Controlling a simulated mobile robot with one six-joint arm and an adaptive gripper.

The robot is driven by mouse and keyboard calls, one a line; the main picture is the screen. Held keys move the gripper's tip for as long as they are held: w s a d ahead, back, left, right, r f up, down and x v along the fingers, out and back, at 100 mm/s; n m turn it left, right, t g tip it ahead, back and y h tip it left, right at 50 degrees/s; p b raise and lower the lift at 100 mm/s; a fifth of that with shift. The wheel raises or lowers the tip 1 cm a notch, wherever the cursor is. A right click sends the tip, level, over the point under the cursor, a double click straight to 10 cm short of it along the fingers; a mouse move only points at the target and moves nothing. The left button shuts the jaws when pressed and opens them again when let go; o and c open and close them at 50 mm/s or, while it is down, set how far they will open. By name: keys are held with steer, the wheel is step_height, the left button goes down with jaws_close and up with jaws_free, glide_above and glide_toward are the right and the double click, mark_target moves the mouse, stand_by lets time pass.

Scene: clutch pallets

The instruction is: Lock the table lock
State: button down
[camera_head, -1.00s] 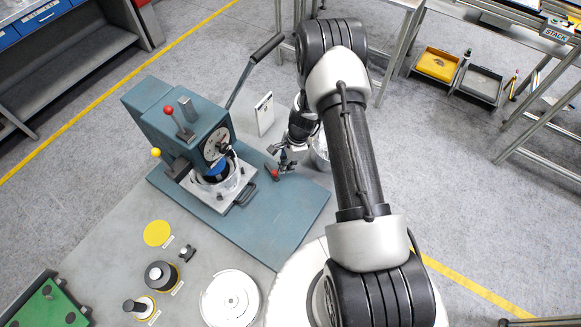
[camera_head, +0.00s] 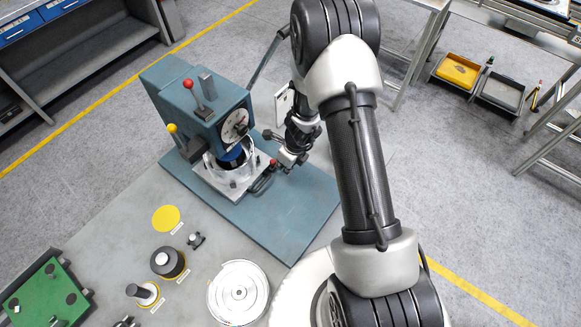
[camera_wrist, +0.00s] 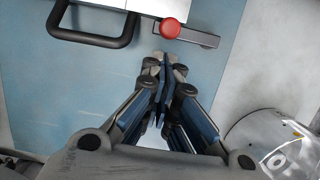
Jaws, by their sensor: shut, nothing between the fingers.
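The table lock is a flat metal lever (camera_wrist: 200,38) with a red knob (camera_wrist: 171,28). In the wrist view it lies roughly along the front edge of the pale sliding table (camera_wrist: 150,6), right of the black handle (camera_wrist: 92,40). In the head view the red knob (camera_head: 272,162) shows beside the table's black handle (camera_head: 262,181). My gripper (camera_wrist: 163,62) is shut and empty, with its fingertips just below the knob in the wrist view and a small gap visible. The head view shows my gripper (camera_head: 279,168) close to the knob; contact cannot be told there.
The blue-green press (camera_head: 195,100) stands behind the sliding table, with a long lever and red and yellow knobs. A shiny round metal part (camera_wrist: 265,140) is at the right of the wrist view. Round parts and a green pallet (camera_head: 45,300) lie at lower left.

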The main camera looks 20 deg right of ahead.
steer(key=shift+a+m, duration=0.25)
steer(key=shift+m, duration=0.05)
steer(key=shift+w+a, duration=0.2)
steer(key=shift+a, duration=0.2)
steer(key=shift+a, duration=0.1)
